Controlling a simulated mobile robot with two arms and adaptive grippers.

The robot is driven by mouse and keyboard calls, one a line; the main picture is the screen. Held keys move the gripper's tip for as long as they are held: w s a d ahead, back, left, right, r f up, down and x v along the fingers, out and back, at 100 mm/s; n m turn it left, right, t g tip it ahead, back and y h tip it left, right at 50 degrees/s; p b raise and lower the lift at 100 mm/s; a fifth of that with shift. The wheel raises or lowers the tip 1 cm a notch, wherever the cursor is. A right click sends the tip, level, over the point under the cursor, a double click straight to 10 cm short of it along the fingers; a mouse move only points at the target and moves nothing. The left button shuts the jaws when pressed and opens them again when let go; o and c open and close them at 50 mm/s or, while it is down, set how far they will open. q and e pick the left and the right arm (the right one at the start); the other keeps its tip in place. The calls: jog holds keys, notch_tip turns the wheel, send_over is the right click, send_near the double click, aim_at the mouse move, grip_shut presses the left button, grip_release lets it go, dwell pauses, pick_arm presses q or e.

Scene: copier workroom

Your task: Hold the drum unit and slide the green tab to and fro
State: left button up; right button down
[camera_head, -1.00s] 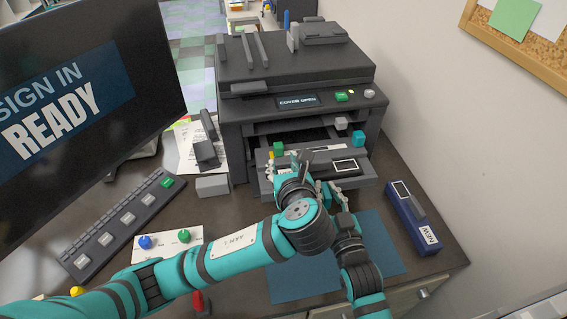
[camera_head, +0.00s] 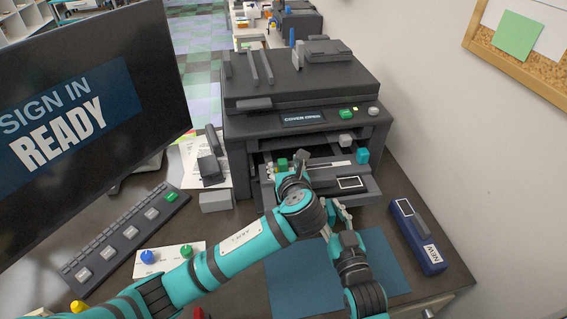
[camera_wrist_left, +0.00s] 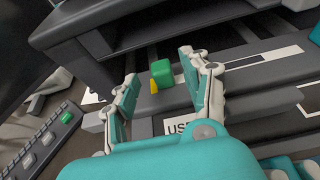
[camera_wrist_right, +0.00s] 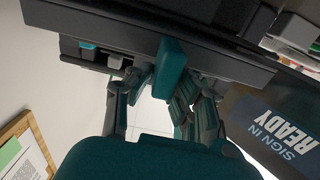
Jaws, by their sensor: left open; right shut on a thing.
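The drum unit is a dark grey long body (camera_head: 322,184) sticking out of the copier's open front. A green tab (camera_head: 282,163) stands near its left end. In the left wrist view the green tab (camera_wrist_left: 161,74) sits between the parted fingers of my left gripper (camera_wrist_left: 160,85), with a gap on both sides, beside a small yellow marker (camera_wrist_left: 153,87). My left gripper (camera_head: 293,164) is open just over the unit. My right gripper (camera_head: 338,207) is shut on a teal handle (camera_wrist_right: 172,60) at the unit's front, as the right wrist view shows.
The copier (camera_head: 300,75) stands behind, its display reading COVER OPEN. A blue box marked NEW (camera_head: 418,238) lies at the right on the desk. A monitor (camera_head: 95,90) and a keypad (camera_head: 130,235) are at the left. A blue mat (camera_head: 300,290) lies in front.

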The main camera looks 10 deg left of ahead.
aim_at(283, 166)
pick_arm(q)
jog(key=shift+x, duration=1.45)
jog(key=shift+c, duration=0.3)
grip_shut()
